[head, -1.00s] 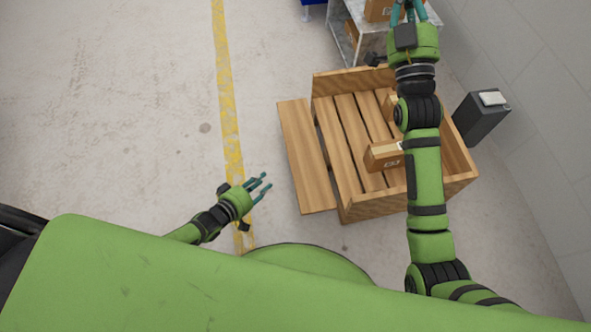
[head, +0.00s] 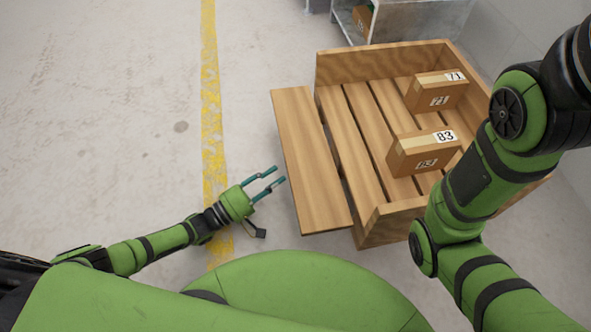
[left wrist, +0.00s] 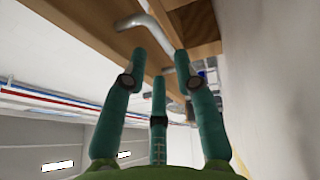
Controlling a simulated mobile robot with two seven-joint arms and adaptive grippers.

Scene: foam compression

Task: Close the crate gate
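The wooden crate (head: 385,218) stands right of centre in the head view. Its gate (head: 312,165), a flat wooden panel, is open, swung out along the crate's left side. My left gripper (head: 281,174) is open and empty, just left of the gate's edge, its fingers pointing right. In the left wrist view its spread fingers (left wrist: 160,58) are close to a bent metal handle (left wrist: 150,32) under a wooden board. The handle appears just beyond the fingertips; contact cannot be told. My right gripper is outside the head view; only its arm shows at right.
Two cardboard boxes, one marked 71 (head: 437,91) and one marked 83 (head: 424,153), sit in the crate. A metal shelf (head: 420,22) stands behind it. Bare floor with a yellow line (head: 211,100) lies to the left.

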